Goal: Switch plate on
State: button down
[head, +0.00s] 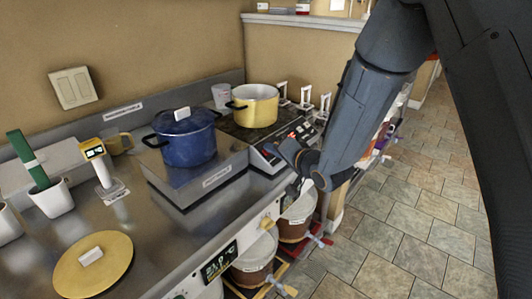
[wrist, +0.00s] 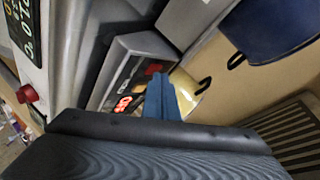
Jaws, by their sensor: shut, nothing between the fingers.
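The hot plate (head: 238,132) is a dark-topped cooker with a slanted control panel on the right end of the steel counter. A yellow pot (head: 256,108) stands on it. In the wrist view its control panel (wrist: 118,92) shows a lit red display (wrist: 122,105) and a red button (wrist: 152,69). My gripper (head: 284,150) is shut and empty at the front of the panel. In the wrist view the closed blue fingers (wrist: 158,80) reach over the panel beside the display and hide part of it. I cannot tell whether they touch it.
A blue lidded pot (head: 187,138) stands on a raised steel block left of the plate. Small white stands (head: 305,98) are behind the panel. Lidded buckets (head: 297,215) sit below the counter front. A yellow lid (head: 94,264) lies at the near left. The tiled floor at right is open.

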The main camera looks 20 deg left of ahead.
jog(key=shift+r, duration=0.1)
jog(key=shift+s+d+r+p, duration=0.2)
jog(key=shift+d+r+p, duration=0.2)
jog(key=shift+r+p, duration=0.35)
jog(key=d+r+p, duration=0.1)
jog(key=r+p, duration=0.1)
jog(key=r, duration=0.1)
jog(key=s+d+r+p, duration=0.1)
jog(key=r+p, duration=0.1)
jog(key=shift+d, duration=0.35)
dwell(0.5)
